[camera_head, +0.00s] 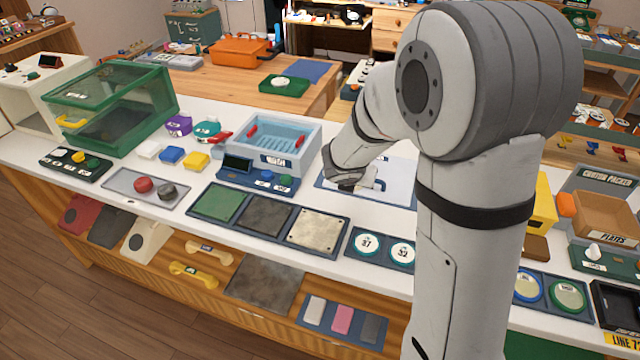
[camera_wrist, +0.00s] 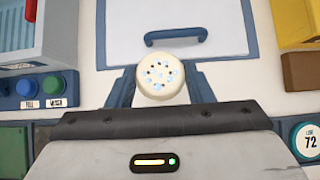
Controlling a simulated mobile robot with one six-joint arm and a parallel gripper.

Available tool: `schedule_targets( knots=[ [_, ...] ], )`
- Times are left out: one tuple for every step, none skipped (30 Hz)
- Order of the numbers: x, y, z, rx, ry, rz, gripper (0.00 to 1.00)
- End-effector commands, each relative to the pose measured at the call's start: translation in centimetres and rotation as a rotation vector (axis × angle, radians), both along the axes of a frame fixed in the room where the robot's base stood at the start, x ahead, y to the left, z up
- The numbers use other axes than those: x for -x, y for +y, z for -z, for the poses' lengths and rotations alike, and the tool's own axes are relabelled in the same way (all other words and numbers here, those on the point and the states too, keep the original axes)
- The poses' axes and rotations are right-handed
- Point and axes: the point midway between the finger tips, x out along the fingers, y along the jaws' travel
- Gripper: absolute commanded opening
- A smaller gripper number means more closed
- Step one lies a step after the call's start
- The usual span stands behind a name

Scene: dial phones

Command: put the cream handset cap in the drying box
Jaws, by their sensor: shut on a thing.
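The cream handset cap (camera_wrist: 161,82) is round, with a ring of small holes and light-blue patches on its face. My gripper (camera_wrist: 160,92) is shut on it, with one blue-grey finger on each side. In the head view my gripper (camera_head: 352,180) is over the counter, right of the blue-and-white basin, and the cap is hard to make out there. Just beyond the cap is a flat white panel (camera_wrist: 220,32) with a blue handle (camera_wrist: 176,36) and blue frame. A green see-through box (camera_head: 112,105) with a yellow handle stands at the left. I cannot tell which is the drying box.
The blue-and-white basin (camera_head: 270,142) with red clips and its button panel (camera_head: 258,179) stand left of my gripper. Green, dark and pale plates (camera_head: 265,217) lie in front. Numbered round dials (camera_head: 384,247) are nearby. Yellow and brown blocks (camera_wrist: 300,70) are at the right.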

Motion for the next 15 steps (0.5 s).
schedule_targets(
  knots=[
    [0.1, 0.0, 1.9, 0.001, 0.004, -0.001, 0.22],
    [0.1, 0.0, 2.5, 0.002, 0.004, -0.001, 0.22],
    [0.1, 0.0, 3.2, 0.003, 0.004, -0.002, 0.22],
    [0.1, 0.0, 3.7, 0.001, 0.004, 0.000, 0.22],
    [0.1, 0.0, 4.1, 0.001, 0.004, -0.002, 0.22],
    [0.0, 0.0, 4.4, 0.001, 0.003, -0.001, 0.22],
    [0.0, 0.0, 4.6, 0.002, 0.003, -0.002, 0.22],
    [0.0, 0.0, 4.7, 0.001, 0.001, 0.000, 0.22],
    [0.0, 0.0, 5.0, 0.000, 0.001, -0.001, 0.22],
    [0.0, 0.0, 5.4, 0.001, 0.002, -0.002, 0.22],
    [0.0, 0.0, 5.8, 0.001, 0.003, -0.001, 0.22],
    [0.0, 0.0, 6.5, 0.002, 0.003, -0.002, 0.22],
    [0.0, 0.0, 7.0, 0.001, 0.004, -0.001, 0.22],
    [0.0, 0.0, 7.5, 0.001, 0.004, -0.002, 0.22],
    [0.0, 0.0, 7.9, 0.001, 0.003, -0.001, 0.22]
  ],
)
